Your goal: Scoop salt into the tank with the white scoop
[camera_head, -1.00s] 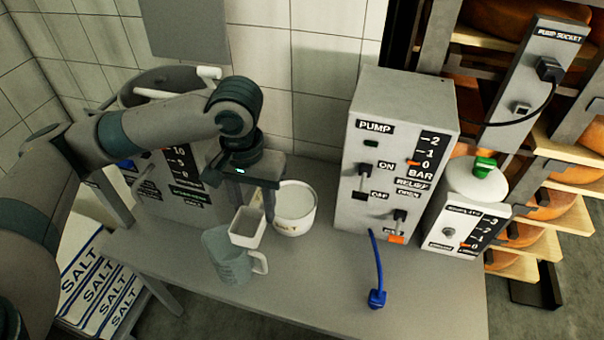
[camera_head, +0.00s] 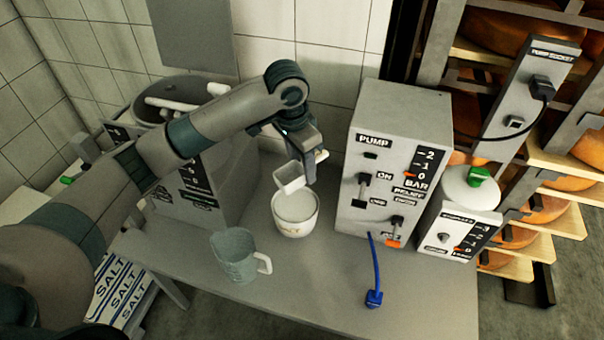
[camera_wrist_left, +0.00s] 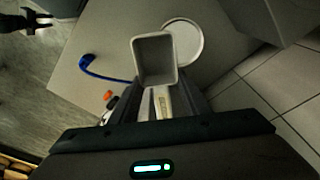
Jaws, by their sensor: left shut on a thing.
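My left gripper (camera_head: 311,166) is shut on the white scoop (camera_head: 289,179). It holds the scoop above the white round tub (camera_head: 296,214), tilted over the tub's back left rim. In the left wrist view the scoop (camera_wrist_left: 155,60) shows its open, grey-looking inside. I cannot tell whether salt is in it. The tub (camera_wrist_left: 187,42) shows beside it, partly hidden. The tank (camera_head: 172,92), with a grey round rim, stands at the back left, partly hidden by my left arm. A dark shape at the wrist view's upper left may be my right gripper; its jaws are unclear.
A clear jug (camera_head: 236,258) stands on the grey table (camera_head: 350,300) left of the tub. Salt bags (camera_head: 118,297) lie at lower left.

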